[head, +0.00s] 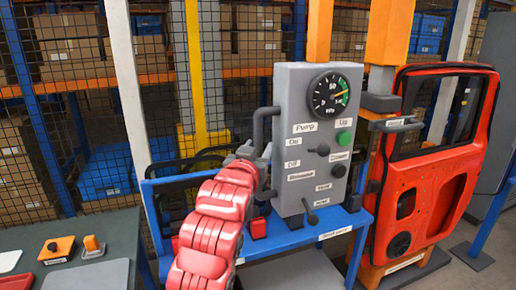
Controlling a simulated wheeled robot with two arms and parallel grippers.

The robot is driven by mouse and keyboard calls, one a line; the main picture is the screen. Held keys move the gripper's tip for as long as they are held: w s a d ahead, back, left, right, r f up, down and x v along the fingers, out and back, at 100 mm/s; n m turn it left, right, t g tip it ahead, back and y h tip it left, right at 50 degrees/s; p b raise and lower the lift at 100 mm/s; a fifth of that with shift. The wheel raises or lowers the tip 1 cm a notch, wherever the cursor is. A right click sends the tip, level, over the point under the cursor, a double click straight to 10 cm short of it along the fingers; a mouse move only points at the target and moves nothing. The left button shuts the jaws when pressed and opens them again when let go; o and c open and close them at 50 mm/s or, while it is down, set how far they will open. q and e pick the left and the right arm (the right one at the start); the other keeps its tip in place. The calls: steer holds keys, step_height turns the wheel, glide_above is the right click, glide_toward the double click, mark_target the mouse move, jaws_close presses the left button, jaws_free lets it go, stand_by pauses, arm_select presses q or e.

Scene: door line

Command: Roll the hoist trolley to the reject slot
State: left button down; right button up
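My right gripper (258,158), at the end of a red arm, is at the left side of a grey control box (292,100), beside its dark bar handle (260,125). Its fingers are small and partly hidden by its own wrist, so I cannot tell whether they hold the handle. The box has a round gauge (330,95), a green button (344,138) and labels such as Pump, Up and Down. A red car door (430,170) hangs upright at the right, by an orange post (390,35). I cannot make out a hoist trolley or a marked reject slot. My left gripper is not in view.
The box stands on a blue bench (352,226) with a red block (258,228) on it. A dark green table (115,245) at the lower left bears orange pieces. Mesh fencing and shelves of boxes (75,45) close off the back. Grey floor shows at the lower right.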

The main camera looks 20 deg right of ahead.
jaws_close()
stand_by(1.2)
